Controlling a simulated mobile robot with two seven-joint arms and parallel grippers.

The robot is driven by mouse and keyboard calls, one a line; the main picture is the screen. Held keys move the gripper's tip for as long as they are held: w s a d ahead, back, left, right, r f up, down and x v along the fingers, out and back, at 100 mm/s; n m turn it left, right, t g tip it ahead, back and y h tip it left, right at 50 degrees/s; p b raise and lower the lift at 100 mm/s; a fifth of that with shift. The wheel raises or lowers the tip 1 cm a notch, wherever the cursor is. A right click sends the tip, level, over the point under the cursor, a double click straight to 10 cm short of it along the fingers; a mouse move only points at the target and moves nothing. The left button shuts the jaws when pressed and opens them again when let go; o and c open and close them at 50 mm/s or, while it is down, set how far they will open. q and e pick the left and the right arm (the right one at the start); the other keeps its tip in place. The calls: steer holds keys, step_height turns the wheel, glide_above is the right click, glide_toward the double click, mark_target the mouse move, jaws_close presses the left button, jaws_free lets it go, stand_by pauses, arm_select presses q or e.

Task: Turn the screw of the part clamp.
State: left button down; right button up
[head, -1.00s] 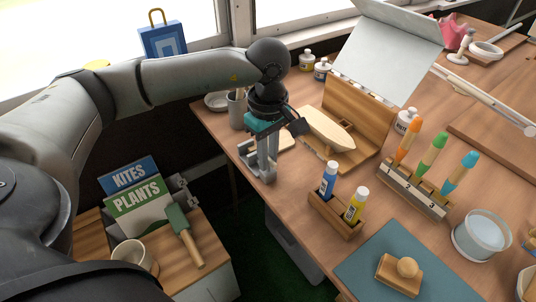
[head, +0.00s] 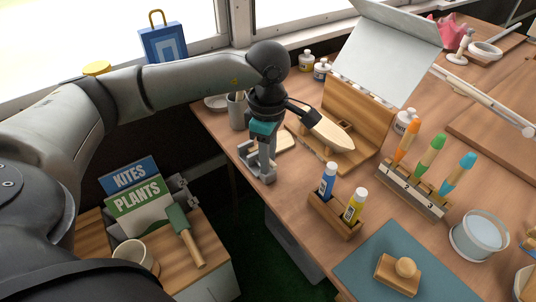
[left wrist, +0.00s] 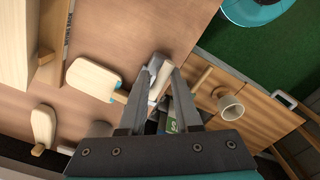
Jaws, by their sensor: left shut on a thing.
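A grey clamp (head: 267,178) sits at the left edge of the workbench (head: 300,215) in the head view. My left gripper (head: 261,157) points down at it, with its fingers closed on the clamp's screw. The fingers hide most of the screw, so its exact angle cannot be told. In the left wrist view, the two fingers of my left gripper (left wrist: 155,85) converge on a pale grey piece of the clamp (left wrist: 158,66) at the bench edge. My right gripper is in neither view.
A pale wooden paddle-shaped piece (left wrist: 95,78) lies beside the clamp. A boat-shaped wooden piece (head: 328,130), a glue-bottle holder (head: 335,216) and a brush rack (head: 412,190) stand to the right. A lower side table (head: 190,262) holds signs, a trowel and a cup.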

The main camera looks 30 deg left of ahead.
arm_select(q)
steer(key=shift+a+n, duration=0.1)
steer(key=shift+n, duration=0.2)
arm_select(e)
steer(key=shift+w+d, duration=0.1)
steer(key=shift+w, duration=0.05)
arm_select(q)
steer(key=c, duration=0.9)
jaws_free()
steer(key=shift+r, duration=0.1)
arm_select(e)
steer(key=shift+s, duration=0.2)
arm_select(q)
steer(key=shift+r, duration=0.25)
step_height(320, 180, up, 15)
steer(key=p, duration=0.4)
steer(key=shift+f, duration=0.15)
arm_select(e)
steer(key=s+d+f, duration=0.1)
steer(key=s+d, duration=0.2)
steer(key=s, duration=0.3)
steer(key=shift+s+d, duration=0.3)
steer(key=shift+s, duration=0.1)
